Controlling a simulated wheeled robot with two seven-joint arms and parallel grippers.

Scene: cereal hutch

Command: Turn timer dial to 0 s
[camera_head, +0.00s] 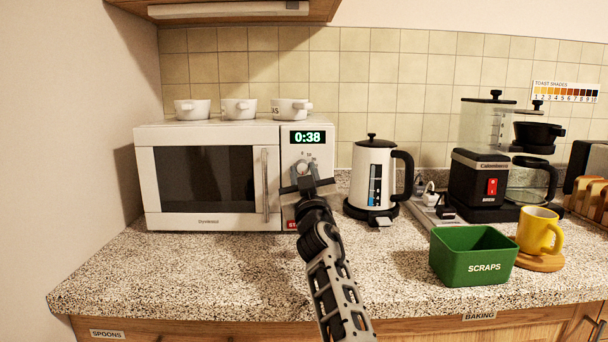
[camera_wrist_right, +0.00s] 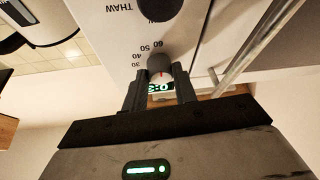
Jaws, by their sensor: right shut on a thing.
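The white microwave (camera_head: 285,215) stands at the back left of the counter, and its green display (camera_head: 305,137) reads 0:38. My right gripper (camera_head: 305,180) is at the control panel, shut on the timer dial. In the right wrist view the grey dial (camera_wrist_right: 158,62) sits between the two fingertips (camera_wrist_right: 161,76) of that gripper. A small red mark shows on the dial, and the printed numbers 30, 40, 50 and 60 are beside it. In the head view the gripper partly hides the dial. My left gripper is not in view.
Below the display, a second, dark knob (camera_wrist_right: 160,6) beside the word THAW shows in the wrist view. The microwave door handle (camera_head: 265,185) is just left of the panel. A white kettle (camera_head: 375,170) stands to the right. A green scraps bin (camera_head: 450,265) is at front right.

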